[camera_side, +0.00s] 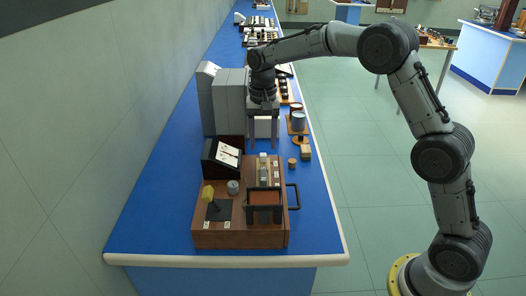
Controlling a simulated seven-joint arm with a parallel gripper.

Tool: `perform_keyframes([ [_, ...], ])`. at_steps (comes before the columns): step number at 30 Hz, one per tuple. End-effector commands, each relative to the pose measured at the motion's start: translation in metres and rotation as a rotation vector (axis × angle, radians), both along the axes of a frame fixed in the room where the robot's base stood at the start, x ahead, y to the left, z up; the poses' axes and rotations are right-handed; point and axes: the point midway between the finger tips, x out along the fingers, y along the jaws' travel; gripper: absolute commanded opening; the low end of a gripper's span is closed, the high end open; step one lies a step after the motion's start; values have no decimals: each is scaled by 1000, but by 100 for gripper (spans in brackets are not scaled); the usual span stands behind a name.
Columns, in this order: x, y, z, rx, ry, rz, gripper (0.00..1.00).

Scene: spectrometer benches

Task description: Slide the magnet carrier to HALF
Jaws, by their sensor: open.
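A brown wooden instrument box (240,240) stands near the front end of the blue bench. On its right side is a black frame with a side handle (293,196), around a reddish-brown block (264,198); this looks like the magnet carrier. Behind it a pale strip with small marks (264,170) runs away from the camera. Small white labels lie along it, too small to read, so I cannot tell which is HALF. My gripper (263,146) points down, open, above and behind the far end of the strip, apart from the carrier.
On the box, left of the carrier, are a yellow knob on a black plate (208,193) and a grey cylinder (233,187). A tilted display (226,155) and grey cabinets (229,102) stand behind. Cups (298,121) and small wooden pieces (305,153) lie near the right edge.

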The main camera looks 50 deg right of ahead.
Motion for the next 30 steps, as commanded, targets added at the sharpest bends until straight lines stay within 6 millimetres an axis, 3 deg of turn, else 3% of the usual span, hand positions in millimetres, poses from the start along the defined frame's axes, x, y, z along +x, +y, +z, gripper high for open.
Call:
perform_keyframes([
  [3, -1, 0, -19, 0, 4, 0, 55],
  [9, 0, 0, -37, 0, 1, 0, 55],
  [20, 0, 0, -40, 0, 0, 0, 53],
  [28, 0, 0, -40, 0, 0, 0, 5],
  [30, 0, 0, -40, 0, 0, 0, 0],
])
